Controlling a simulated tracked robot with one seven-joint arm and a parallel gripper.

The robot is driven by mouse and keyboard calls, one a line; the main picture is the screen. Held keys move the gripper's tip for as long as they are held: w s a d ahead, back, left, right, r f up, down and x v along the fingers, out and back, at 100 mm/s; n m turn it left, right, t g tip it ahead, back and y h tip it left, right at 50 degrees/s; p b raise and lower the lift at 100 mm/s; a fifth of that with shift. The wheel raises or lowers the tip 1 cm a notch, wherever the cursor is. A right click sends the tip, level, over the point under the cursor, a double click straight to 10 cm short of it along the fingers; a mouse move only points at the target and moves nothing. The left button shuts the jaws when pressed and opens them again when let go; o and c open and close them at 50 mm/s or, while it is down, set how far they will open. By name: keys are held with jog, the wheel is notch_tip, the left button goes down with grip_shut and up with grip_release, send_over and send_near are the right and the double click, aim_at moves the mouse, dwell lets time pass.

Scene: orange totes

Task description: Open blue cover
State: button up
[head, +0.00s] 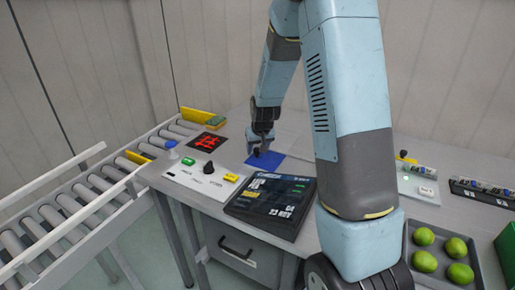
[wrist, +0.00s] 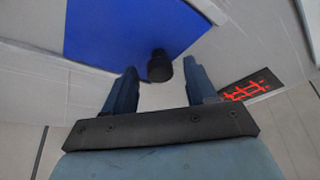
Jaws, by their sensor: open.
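The blue cover (head: 264,161) is a flat blue panel on the grey table, behind the dark display panel. In the wrist view the blue cover (wrist: 110,32) fills the upper left, with a black round knob (wrist: 159,66) near its right edge. My gripper (head: 262,150) is over the cover, and my gripper hides part of it in the head view. In the wrist view my gripper (wrist: 160,75) has its two fingers apart, with the knob between or just beyond the fingertips. I cannot tell whether the fingers touch it.
A control panel (head: 215,172) with buttons and a red display (head: 207,142) lies left of the cover. A dark scale-like display (head: 270,205) lies in front. A roller conveyor (head: 70,215) runs at the left. A tray (head: 410,250) of green fruit stands at the right.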

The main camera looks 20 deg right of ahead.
jog(key=shift+c, duration=0.4)
grip_shut()
jog(key=shift+a, duration=0.2)
